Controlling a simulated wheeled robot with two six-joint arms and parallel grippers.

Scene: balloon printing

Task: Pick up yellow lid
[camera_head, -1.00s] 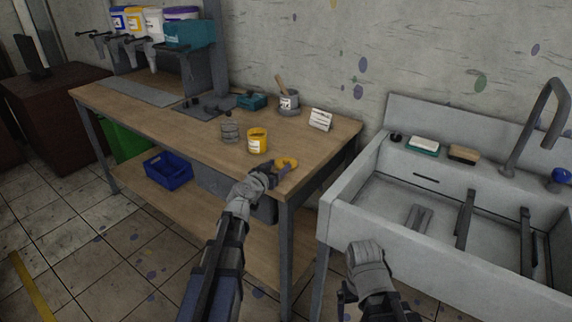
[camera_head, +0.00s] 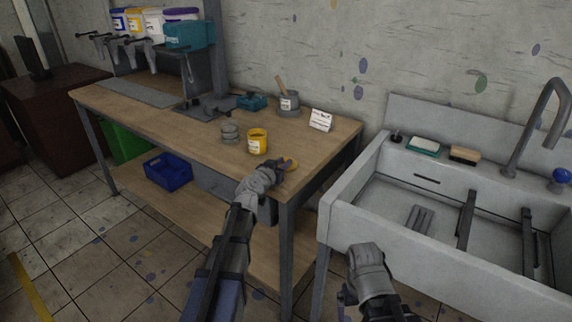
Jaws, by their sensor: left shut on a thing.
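The yellow lid (camera_head: 292,165) is at the right front part of the wooden table, mostly hidden by my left gripper. My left gripper (camera_head: 284,165) is shut on the lid; I cannot tell whether the lid still touches the tabletop. A yellow jar (camera_head: 257,141) with a white label stands on the table just behind and left of the gripper. My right gripper (camera_head: 345,292) is low in front of the sink, well away from the lid; its fingers are too unclear to tell open or shut.
On the wooden table (camera_head: 185,133) are a clear jar (camera_head: 230,133), a grey pot with a brush (camera_head: 288,106), a white card (camera_head: 320,120) and a teal box (camera_head: 251,102). The sink (camera_head: 400,200) stands to the right. A blue crate (camera_head: 168,172) sits on the lower shelf.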

